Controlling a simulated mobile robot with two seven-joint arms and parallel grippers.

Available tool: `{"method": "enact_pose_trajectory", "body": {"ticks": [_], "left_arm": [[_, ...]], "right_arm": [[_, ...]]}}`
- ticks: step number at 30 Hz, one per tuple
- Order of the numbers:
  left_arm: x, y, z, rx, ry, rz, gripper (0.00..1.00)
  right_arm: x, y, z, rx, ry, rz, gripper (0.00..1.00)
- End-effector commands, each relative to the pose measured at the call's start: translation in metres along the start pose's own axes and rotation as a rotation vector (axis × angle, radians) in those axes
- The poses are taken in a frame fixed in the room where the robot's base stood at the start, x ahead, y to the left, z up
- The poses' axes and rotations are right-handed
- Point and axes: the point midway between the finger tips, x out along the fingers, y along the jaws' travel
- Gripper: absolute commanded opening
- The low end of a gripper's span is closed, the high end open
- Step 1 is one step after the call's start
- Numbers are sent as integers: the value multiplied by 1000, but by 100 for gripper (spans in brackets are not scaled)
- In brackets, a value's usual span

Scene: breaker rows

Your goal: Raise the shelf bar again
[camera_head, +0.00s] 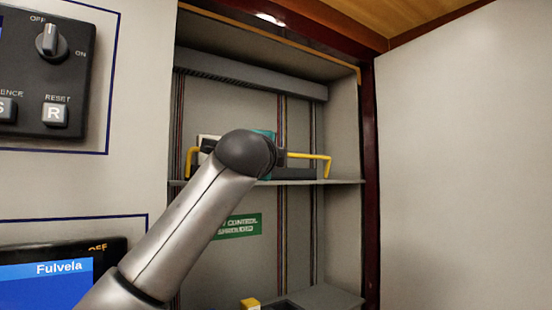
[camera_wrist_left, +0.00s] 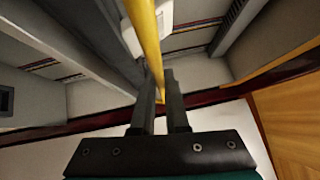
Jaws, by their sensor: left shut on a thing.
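The yellow shelf bar (camera_head: 307,156) runs along the front of the shelf (camera_head: 340,182) in the open cabinet. Both its ends bend down toward the shelf, and my arm hides its middle. In the left wrist view the yellow bar (camera_wrist_left: 146,38) passes between the two dark fingers of my left gripper (camera_wrist_left: 168,80), which is shut on it. In the head view my left arm reaches up from the lower left to the bar, and its wrist mostly hides the gripper. My right gripper is not in view.
A dark grey beam (camera_head: 250,75) crosses the cabinet above the shelf. White and grey items sit behind the bar, partly hidden. A green sign (camera_head: 240,226) is on the back wall below. A knob panel (camera_head: 45,70) and a blue screen (camera_head: 45,285) are at left.

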Motion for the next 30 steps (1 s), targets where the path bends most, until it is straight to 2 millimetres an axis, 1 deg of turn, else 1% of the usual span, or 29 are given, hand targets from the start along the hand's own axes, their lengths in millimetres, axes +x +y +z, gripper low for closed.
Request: {"method": "enact_pose_trajectory", "body": {"ticks": [1, 6, 13, 21, 30], "left_arm": [[1, -3, 2, -29, -1, 26, 0], [6, -3, 6, -119, 0, 116, 0], [10, -3, 10, -205, 0, 201, 0], [12, -1, 13, -247, 0, 246, 0], [13, -1, 14, -253, -1, 251, 0]], "right_arm": [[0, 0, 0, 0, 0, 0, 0], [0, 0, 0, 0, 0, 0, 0], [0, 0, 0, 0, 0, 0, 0], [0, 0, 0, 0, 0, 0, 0], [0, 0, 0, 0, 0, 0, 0]]}}
